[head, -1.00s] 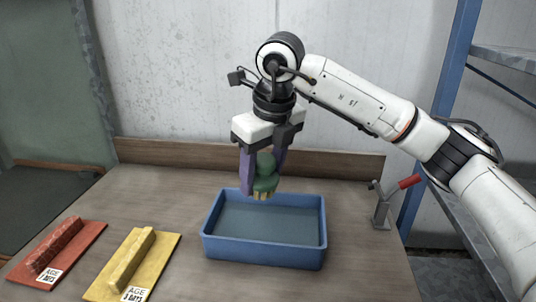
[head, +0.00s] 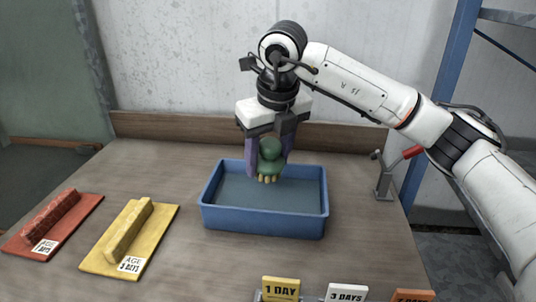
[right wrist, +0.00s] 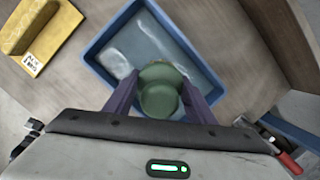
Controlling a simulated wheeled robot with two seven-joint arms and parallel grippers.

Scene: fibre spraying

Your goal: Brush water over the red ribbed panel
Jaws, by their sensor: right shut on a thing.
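My right gripper (head: 269,158) is shut on a green brush (head: 269,150) with pale yellowish bristles pointing down. It holds the brush over the back part of a blue tray (head: 263,225) with grey-blue water in it. I cannot tell whether the bristles touch the water. The right wrist view shows the brush (right wrist: 160,98) between the purple fingers, with the tray (right wrist: 97,62) below. The red ribbed panel (head: 86,212) lies flat at the far left of the table, with a raised rib and a white age label. My left gripper is not in view.
A yellow ribbed panel (head: 152,226) labelled 3 days lies between the red panel and the tray. A stand with a red handle (head: 413,152) is right of the tray. Label cards, a yellow 1 day (head: 281,288) and a white 3 days (head: 346,292), stand at the front edge.

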